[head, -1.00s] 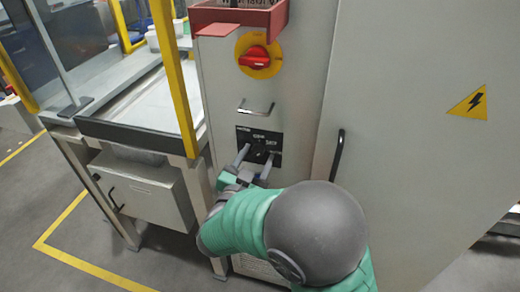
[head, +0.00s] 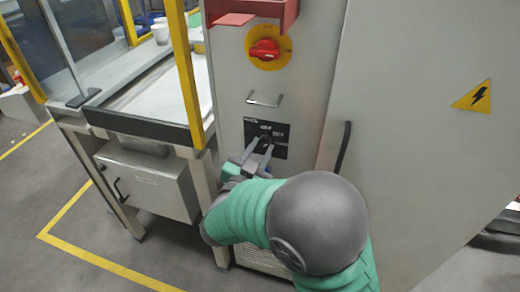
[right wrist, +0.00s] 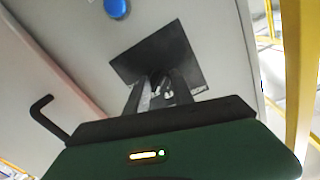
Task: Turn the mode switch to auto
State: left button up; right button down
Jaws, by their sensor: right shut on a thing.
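The mode switch (right wrist: 161,88) is a small knob on a black label plate (head: 283,131) on the front of the grey cabinet. In the head view my fingers partly cover it. My right gripper (head: 259,149) reaches up to the plate, its fingers closed in on the knob. In the right wrist view the two fingers (right wrist: 159,92) stand on either side of the knob at the plate, shut on it. The label's text is too small to read, so I cannot tell the switch's setting. My left gripper is in neither view.
Above the plate are a metal handle (head: 264,100) and a red rotary switch on a yellow disc (head: 264,48). A red tray (head: 268,12) juts out at the top. A black door handle (head: 343,147) is at the right. A yellow-framed bench (head: 153,100) stands at the left.

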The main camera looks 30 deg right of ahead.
jog(key=shift+m, duration=0.3)
jog(key=m+b, duration=0.3)
jog(key=m, duration=0.1)
jog(key=m+b, duration=0.3)
jog(key=m, duration=0.1)
jog(key=shift+w+r+y, duration=0.1)
jog(key=shift+r+y, duration=0.05)
jog(key=shift+y, duration=0.15)
jog(key=shift+r+m+b, duration=0.15)
jog(key=shift+m+b, duration=0.25)
jog(key=shift+b, duration=0.05)
jog(key=c, duration=1.5)
grip_release()
jog(key=o, duration=0.4)
jog(key=shift+w+d+f, duration=0.1)
jog(key=shift+w+f, duration=0.05)
jog(key=shift+f, duration=0.05)
